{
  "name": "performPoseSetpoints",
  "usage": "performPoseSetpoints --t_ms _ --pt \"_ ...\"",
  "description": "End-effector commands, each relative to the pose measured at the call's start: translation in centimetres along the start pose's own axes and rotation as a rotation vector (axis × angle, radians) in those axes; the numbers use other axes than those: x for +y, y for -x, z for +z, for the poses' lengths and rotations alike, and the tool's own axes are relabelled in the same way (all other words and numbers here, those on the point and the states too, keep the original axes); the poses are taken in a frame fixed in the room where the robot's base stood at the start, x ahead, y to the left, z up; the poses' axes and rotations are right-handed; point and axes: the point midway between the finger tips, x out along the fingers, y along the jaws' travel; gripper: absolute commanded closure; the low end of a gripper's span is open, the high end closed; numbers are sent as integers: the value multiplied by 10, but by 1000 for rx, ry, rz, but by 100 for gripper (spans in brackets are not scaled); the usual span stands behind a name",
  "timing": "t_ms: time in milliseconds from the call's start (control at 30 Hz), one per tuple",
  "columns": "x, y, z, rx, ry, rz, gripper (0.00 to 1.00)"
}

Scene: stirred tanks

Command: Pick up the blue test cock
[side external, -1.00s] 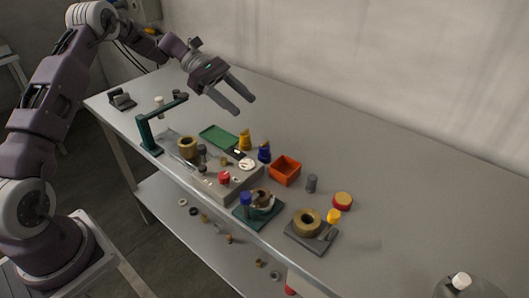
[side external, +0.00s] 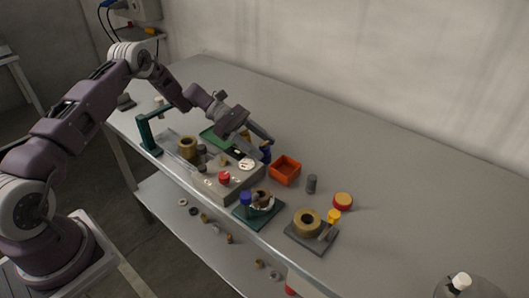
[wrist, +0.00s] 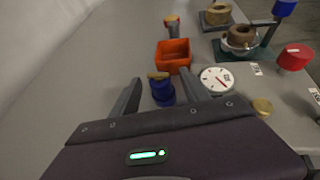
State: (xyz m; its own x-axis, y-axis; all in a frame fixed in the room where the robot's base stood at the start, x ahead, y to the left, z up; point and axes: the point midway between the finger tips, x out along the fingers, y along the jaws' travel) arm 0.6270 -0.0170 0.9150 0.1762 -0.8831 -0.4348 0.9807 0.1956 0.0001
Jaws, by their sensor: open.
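The blue test cock (wrist: 162,93), a small blue body with a brass-coloured top, stands upright on the table beside the orange bin. In the side view the blue test cock (side external: 266,156) is partly hidden by my gripper. My gripper (side external: 263,148) is open and empty, pointing down toward it from the upper left. In the wrist view the test cock shows between the two fingers of my gripper (wrist: 165,84), beyond the palm. I cannot tell whether either finger touches it.
The orange bin (side external: 285,171) is close to its right. A white dial gauge (wrist: 217,79) on the grey block (side external: 213,184) sits close to one finger. A red knob (side external: 224,177), a green tray (side external: 212,137) and a green plate with a blue-topped fitting (side external: 246,197) are near. The table's back is clear.

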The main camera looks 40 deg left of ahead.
Motion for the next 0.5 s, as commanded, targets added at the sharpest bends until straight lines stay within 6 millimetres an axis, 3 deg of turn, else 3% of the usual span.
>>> performPoseSetpoints --t_ms 133,400,500 --pt "0 0 0 0 0 0 46" --pt "0 0 0 0 0 0 97" --pt "0 0 0 0 -1 0 100"
